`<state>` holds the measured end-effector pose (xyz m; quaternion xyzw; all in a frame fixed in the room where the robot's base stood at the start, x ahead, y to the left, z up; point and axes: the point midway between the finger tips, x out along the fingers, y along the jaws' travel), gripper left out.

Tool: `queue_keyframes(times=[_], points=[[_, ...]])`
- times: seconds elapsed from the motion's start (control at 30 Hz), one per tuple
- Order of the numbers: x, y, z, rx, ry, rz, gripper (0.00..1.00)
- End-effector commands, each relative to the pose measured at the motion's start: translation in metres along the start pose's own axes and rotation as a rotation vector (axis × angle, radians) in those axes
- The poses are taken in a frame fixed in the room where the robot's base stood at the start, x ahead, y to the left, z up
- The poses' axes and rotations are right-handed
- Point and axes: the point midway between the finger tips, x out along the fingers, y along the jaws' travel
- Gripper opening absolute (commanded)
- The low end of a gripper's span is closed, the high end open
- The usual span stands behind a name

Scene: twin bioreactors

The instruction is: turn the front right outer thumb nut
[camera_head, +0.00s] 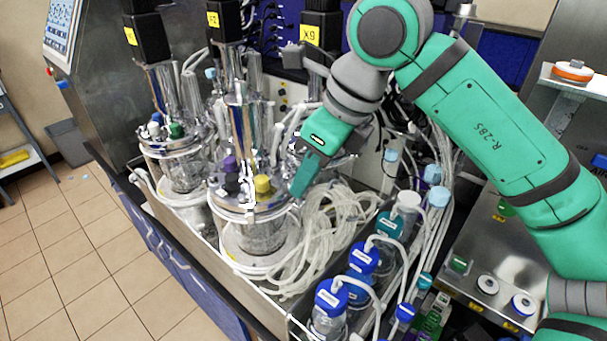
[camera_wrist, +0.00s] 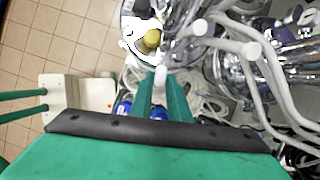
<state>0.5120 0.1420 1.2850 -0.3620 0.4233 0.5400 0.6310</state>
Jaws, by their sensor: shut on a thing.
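The front bioreactor vessel (camera_head: 262,236) has a shiny metal lid with a yellow cap (camera_head: 263,184) and a purple cap (camera_head: 230,164). My gripper (camera_head: 299,189) reaches down at the right edge of this lid. In the wrist view my gripper's two green fingers (camera_wrist: 161,84) are close together, with a small pale upright piece (camera_wrist: 160,74) between their tips. It appears to be the thumb nut at the lid's right rim. In the head view the fingers hide the nut. The yellow cap also shows in the wrist view (camera_wrist: 152,38), just beyond the fingertips.
Coiled clear tubing (camera_head: 335,225) lies right of the vessel. Blue-capped bottles (camera_head: 332,296) stand in front of it. A second vessel (camera_head: 184,170) stands at the back left. Black motors (camera_head: 224,20) rise above the lids. Open tiled floor (camera_head: 85,260) lies at the left.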

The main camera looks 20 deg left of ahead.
Motion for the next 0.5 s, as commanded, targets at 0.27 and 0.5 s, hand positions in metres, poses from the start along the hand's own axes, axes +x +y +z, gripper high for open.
queue_keyframes(times=[0.27, 0.5], points=[[-0.0003, -0.0039, 0.0013, -0.125, -0.007, 0.051, 0.0], [0.0003, -0.0059, 0.0036, -0.326, -0.006, 0.135, 0.0]])
